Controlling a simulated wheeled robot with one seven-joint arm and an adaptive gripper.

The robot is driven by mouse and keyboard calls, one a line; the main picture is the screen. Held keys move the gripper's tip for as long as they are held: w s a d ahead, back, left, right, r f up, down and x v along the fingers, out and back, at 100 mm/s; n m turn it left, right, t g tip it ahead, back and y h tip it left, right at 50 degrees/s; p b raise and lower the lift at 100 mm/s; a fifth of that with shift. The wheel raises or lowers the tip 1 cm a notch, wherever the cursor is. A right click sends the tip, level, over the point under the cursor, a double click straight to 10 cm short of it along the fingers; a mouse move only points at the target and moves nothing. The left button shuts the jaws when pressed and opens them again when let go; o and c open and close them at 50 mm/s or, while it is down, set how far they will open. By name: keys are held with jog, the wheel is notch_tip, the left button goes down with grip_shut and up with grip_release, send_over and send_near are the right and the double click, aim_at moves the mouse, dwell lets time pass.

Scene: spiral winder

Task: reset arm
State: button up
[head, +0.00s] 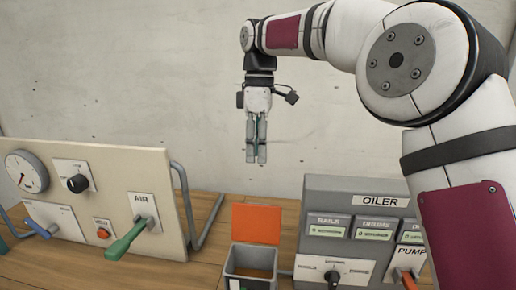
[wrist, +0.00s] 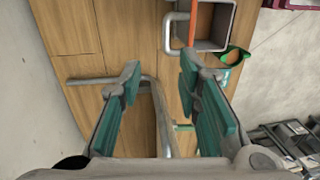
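My gripper (head: 256,157) hangs pointing down in front of the grey wall in the head view, high above the bench. In the wrist view its two green-padded fingers (wrist: 160,88) stand apart with nothing between them, so it is open and empty. My arm reaches in from the right side of the head view and bends down at the wrist. The gripper touches nothing.
A beige panel (head: 115,170) with a gauge and green AIR lever (head: 128,238) stands left. A grey bin (head: 250,263) with an orange lid (head: 256,223) is below the gripper. The grey OILER box (head: 345,212) stands right. The air around the gripper is clear.

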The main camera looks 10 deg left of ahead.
jog(key=s+d+r+m+t, duration=0.25)
jog(key=s+d+m, duration=0.25)
jog(key=s+d, duration=0.25)
jog(key=s+d+r+m+t, duration=0.1)
jog(key=s+d+r+m, duration=0.25)
jog(key=s+d, duration=0.45)
jog(key=s+d+f+m+t, duration=0.1)
jog(key=s+d+f+m, duration=0.3)
jog(key=s, duration=0.3)
jog(key=s+d+f+m+t, duration=0.2)
jog(key=s+d+f+m, duration=0.3)
jog(key=s+d, duration=0.1)
jog(key=shift+s+f, duration=0.15)
jog(key=shift+s, duration=0.75)
